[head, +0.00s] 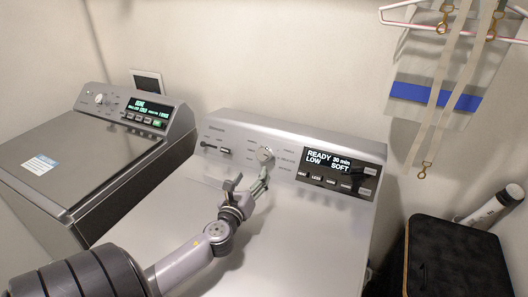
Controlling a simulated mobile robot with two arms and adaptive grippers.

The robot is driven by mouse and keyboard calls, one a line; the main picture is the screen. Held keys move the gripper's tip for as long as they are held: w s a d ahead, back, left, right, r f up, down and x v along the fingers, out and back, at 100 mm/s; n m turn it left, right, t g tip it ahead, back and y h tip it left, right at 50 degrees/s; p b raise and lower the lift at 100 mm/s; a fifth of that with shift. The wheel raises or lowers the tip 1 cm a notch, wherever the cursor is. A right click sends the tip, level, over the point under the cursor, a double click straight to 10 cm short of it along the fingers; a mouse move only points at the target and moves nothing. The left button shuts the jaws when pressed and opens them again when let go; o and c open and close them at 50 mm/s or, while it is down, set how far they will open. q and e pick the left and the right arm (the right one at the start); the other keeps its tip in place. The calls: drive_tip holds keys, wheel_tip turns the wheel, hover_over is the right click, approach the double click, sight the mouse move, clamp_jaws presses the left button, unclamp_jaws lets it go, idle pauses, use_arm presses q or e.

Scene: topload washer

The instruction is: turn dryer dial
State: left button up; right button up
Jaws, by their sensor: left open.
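The dryer (290,245) stands in the middle with a raised control panel at its back. Its round dial (265,154) is silver and sits left of the black display (341,167), which reads "READY 30 min LOW SOFT". My left gripper (250,181) is just below the dial, with its fingers spread. One fingertip points up close under the dial; I cannot tell whether it touches. The gripper holds nothing. My right gripper is not in view.
A washer (75,165) with its own dial and lit display stands at the left. A black box (455,262) stands at the right, with a white cylinder (492,206) behind it. Straps (447,85) and a hanger (395,17) hang on the right wall. The dryer top is clear.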

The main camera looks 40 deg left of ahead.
sight(262, 156)
use_arm(q)
drive_tip(key=x, duration=1.2)
drive_tip(key=shift+w+a+f+p, duration=0.1)
drive_tip(key=shift+a+f+p, duration=0.05)
drive_tip(key=shift+p, duration=0.2)
drive_tip(key=shift+w+a, duration=0.15)
drive_tip(key=shift+w, duration=0.2)
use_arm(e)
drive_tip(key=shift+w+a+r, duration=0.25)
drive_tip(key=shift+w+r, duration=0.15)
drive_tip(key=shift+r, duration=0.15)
use_arm(q)
drive_tip(key=shift+c, duration=0.5)
